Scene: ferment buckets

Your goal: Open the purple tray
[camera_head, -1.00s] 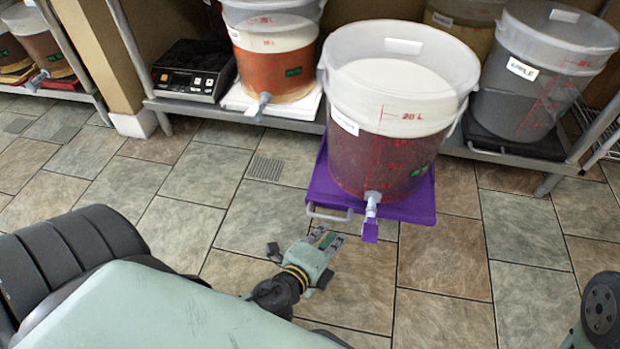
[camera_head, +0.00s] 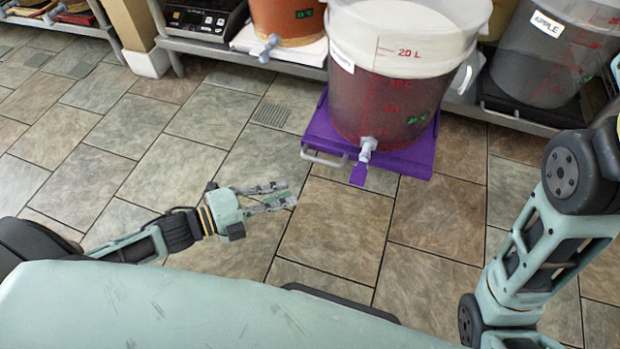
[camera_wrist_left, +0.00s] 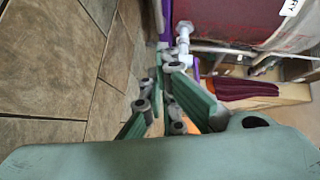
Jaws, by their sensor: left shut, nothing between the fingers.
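The purple tray (camera_head: 410,158) sticks out from the low shelf in the head view, with a large translucent bucket (camera_head: 385,105) of dark red liquid standing on it. A pale bar handle (camera_head: 323,159) is on the tray's front left. The bucket's white spigot with a purple lever (camera_head: 358,173) hangs over the front edge. My left gripper (camera_head: 288,193) is shut and empty, in front of and left of the handle, apart from it. In the left wrist view its fingers (camera_wrist_left: 170,95) point toward the white spigot (camera_wrist_left: 184,38). My right gripper is out of view.
An orange bucket (camera_head: 288,25) and a black scale (camera_head: 203,18) stand on the shelf to the left. A grey bucket (camera_head: 540,55) labelled APPLE stands to the right. The tiled floor in front of the tray is clear. My right arm shows at right.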

